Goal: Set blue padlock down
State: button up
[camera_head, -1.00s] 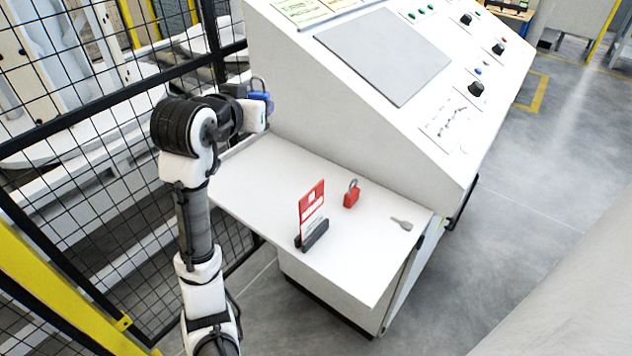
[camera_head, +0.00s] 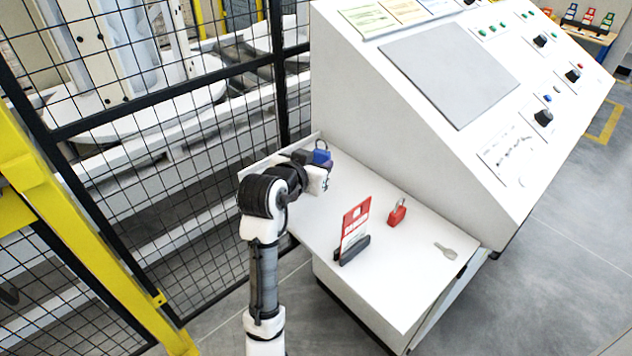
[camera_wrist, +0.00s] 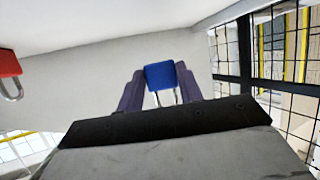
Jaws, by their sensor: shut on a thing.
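The blue padlock (camera_head: 321,157) is at the end of my arm, over the far left end of the white shelf (camera_head: 330,215) of the console. In the wrist view the blue padlock (camera_wrist: 160,76) sits between the two fingers of my gripper (camera_wrist: 160,90), with its shackle pointing down in that picture. My gripper is shut on it. In the head view my gripper (camera_head: 312,160) is partly hidden by my wrist. I cannot tell whether the padlock touches the shelf.
A red padlock (camera_head: 397,213), a red card in a dark stand (camera_head: 352,245) and a grey key-like piece (camera_head: 445,250) are on the shelf's right half. The sloped console (camera_head: 400,130) rises behind. A black mesh fence (camera_head: 200,180) stands at left.

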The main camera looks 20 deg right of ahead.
jog(key=shift+f, duration=2.95)
jog(key=shift+f, duration=0.2)
jog(key=o, duration=1.1)
jog(key=shift+c, duration=0.2)
